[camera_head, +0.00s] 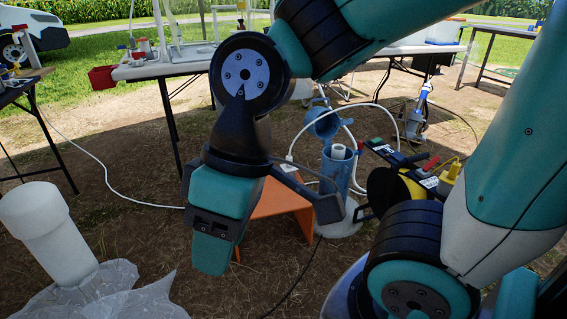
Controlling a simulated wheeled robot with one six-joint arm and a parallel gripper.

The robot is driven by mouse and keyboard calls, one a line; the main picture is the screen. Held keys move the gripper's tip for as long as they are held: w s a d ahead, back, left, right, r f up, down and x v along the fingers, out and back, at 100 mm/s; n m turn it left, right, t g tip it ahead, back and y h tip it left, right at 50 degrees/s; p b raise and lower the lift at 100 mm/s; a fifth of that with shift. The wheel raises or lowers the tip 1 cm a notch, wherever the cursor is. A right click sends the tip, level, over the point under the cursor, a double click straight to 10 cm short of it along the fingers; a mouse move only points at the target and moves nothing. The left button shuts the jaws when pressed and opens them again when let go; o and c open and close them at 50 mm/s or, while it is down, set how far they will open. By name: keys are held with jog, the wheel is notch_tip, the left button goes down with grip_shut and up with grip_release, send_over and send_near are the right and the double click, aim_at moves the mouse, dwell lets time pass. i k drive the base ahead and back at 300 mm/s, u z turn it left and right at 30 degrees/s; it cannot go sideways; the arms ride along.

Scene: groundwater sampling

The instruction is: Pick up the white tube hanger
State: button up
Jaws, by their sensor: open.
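I cannot single out the white tube hanger for certain. A small white piece (287,168) shows beside my gripper, above the orange stand, where a thin white tube (296,140) runs down; it is too small to tell whether this is the hanger. My gripper (257,203) hangs in the middle of the view, pointing down, with its dark fingers spread wide. It looks open and empty. Its right finger shows in front of the orange stand (284,197); its left finger is partly hidden by my wrist. My arm hides part of the ground and table behind.
A blue cylinder (337,172) with an open lid (323,124) stands right of the stand. A yellow-and-black reel (398,187) is beside it. A white capped pipe (50,235) rises from plastic sheeting at left. Folding tables stand behind. Bare ground lies left of my gripper.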

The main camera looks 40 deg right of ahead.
aim_at(286, 168)
jog(key=z, duration=1.1)
jog(key=i, duration=1.65)
